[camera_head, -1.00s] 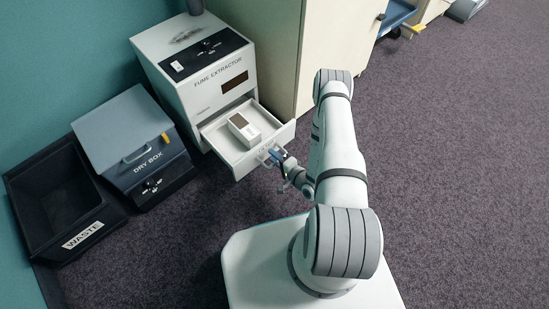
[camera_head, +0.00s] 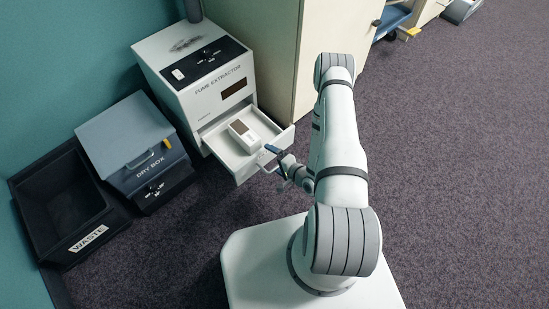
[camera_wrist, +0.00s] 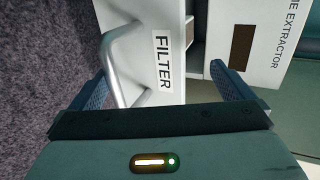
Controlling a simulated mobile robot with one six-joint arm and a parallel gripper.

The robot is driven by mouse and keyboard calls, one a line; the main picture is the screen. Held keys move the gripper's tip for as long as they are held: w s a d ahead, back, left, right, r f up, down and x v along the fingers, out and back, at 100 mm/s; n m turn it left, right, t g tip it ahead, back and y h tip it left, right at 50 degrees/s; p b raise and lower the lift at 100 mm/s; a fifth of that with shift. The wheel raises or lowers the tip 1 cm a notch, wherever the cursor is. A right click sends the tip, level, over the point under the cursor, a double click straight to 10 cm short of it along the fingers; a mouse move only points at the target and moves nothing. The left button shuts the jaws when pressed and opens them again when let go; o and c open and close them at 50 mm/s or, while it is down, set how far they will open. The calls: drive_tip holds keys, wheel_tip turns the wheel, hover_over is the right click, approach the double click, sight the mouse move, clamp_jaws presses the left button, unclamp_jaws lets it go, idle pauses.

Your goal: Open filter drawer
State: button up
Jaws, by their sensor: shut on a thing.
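The filter drawer (camera_head: 240,173) is pulled out of the white fume extractor (camera_head: 196,70), with a small white box (camera_head: 243,136) inside. In the wrist view, its front carries a FILTER label (camera_wrist: 163,62) and a silver bar handle (camera_wrist: 113,66). My gripper (camera_head: 278,168) is at the front of the drawer by the handle. In the wrist view, the fingers of my gripper (camera_wrist: 163,84) stand wide apart. The handle is between them, close to the left finger and far from the right one. Contact with the left finger cannot be told.
A grey dry box (camera_head: 128,140) and a black waste bin (camera_head: 88,238) stand left of the extractor. A cream cabinet (camera_head: 278,50) stands close on its right. The carpet (camera_head: 460,180) to the right is clear.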

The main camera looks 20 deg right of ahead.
drive_tip(key=shift+s+d+r, duration=0.55)
drive_tip(key=shift+s+r, duration=0.25)
drive_tip(key=shift+r, duration=0.1)
drive_tip(key=shift+c, duration=0.2)
drive_tip(key=shift+s+d+r, duration=0.15)
drive_tip(key=shift+s, duration=0.15)
drive_tip(key=c, duration=1)
drive_tip(key=shift+s+d+r+p, duration=0.15)
drive_tip(key=shift+s+d, duration=0.25)
drive_tip(key=shift+s, duration=0.5)
drive_tip(key=shift+s+d+p, duration=0.3)
drive_tip(key=shift+s+d, duration=0.15)
drive_tip(key=shift+s, duration=0.4)
drive_tip(key=shift+s+d+r+p, duration=0.15)
drive_tip(key=shift+s+d, duration=0.25)
drive_tip(key=shift+s, duration=0.5)
drive_tip(key=shift+c, duration=0.2)
